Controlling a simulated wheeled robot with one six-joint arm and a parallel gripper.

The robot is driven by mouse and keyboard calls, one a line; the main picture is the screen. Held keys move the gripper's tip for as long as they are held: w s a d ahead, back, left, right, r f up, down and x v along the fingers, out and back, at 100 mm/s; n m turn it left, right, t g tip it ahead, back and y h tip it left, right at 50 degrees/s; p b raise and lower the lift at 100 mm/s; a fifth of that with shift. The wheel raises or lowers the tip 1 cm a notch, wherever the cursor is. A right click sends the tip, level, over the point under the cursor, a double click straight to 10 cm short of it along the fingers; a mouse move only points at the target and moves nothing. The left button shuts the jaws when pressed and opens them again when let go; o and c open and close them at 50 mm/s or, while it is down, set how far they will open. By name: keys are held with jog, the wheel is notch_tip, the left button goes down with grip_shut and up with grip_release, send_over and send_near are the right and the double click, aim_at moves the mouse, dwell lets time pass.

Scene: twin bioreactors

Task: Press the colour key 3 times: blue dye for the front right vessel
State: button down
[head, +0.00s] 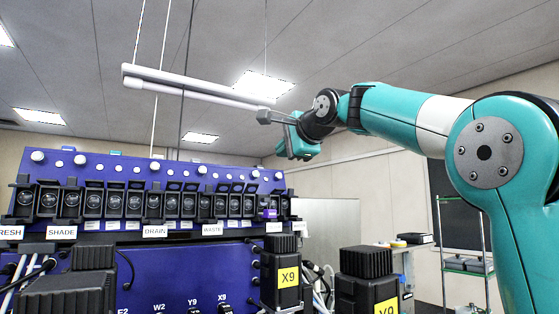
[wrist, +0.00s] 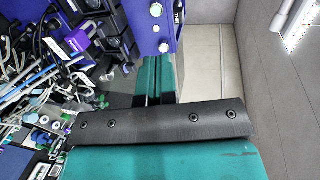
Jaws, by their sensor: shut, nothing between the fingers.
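My gripper (head: 299,152) is shut and empty, raised in the air above the right end of the blue panel in the head view. Its teal fingers (wrist: 154,68) lie side by side in the wrist view. Labels below read SHADE (head: 61,232), DRAIN (head: 155,231) and WASTE (head: 212,230); one at the left edge is cut off. A small purple piece (head: 270,214) sits near the row's right end. I cannot tell which key is the colour key. The front right vessel is not identifiable.
Black blocks stand before the panel, one tagged X9 (head: 288,278) and another with a yellow tag (head: 386,306). A white rail (head: 195,84) hangs above the panel. Cables and tubes (wrist: 30,85) crowd the wrist view's left. A shelf rack (head: 465,262) stands at right.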

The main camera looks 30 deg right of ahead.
jog(key=shift+w, duration=0.1)
jog(key=p, duration=0.3)
send_near(257, 173)
jog(key=shift+w, duration=1.65)
jog(key=shift+w+f+p, duration=0.3)
jog(key=shift+w, duration=0.2)
jog(key=shift+w+f+p, duration=0.25)
jog(key=shift+w+f, duration=0.1)
jog(key=shift+w, duration=0.2)
jog(key=shift+w, duration=0.1)
jog(key=shift+p+x, duration=0.75)
jog(key=shift+x, duration=0.35)
jog(key=shift+w, duration=0.1)
jog(key=shift+b+v, duration=0.65)
jog(key=shift+v, duration=0.5)
jog(key=shift+s, duration=0.2)
